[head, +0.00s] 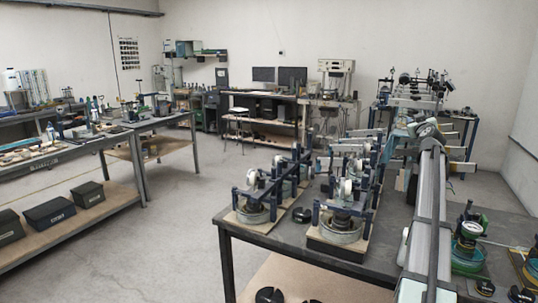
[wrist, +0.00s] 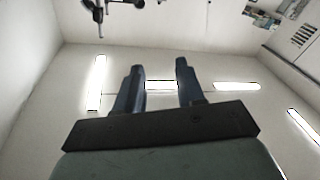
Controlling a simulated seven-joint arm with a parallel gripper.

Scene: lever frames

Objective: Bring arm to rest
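In the wrist view, my gripper (wrist: 159,66) shows two dark blue fingers on a black crossbar. A clear gap separates the fingers, and nothing is between them. Pale walls or ceiling and bright strip lights lie behind the fingers. No work surface is near the fingertips in that view. I cannot clearly make out the gripper in the head view.
A dark bench (head: 265,235) carries several lever frames (head: 340,222) with round cells. Workbenches (head: 150,125) stand at left, with black boxes (head: 48,213) on a lower shelf. Open floor (head: 170,240) lies between.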

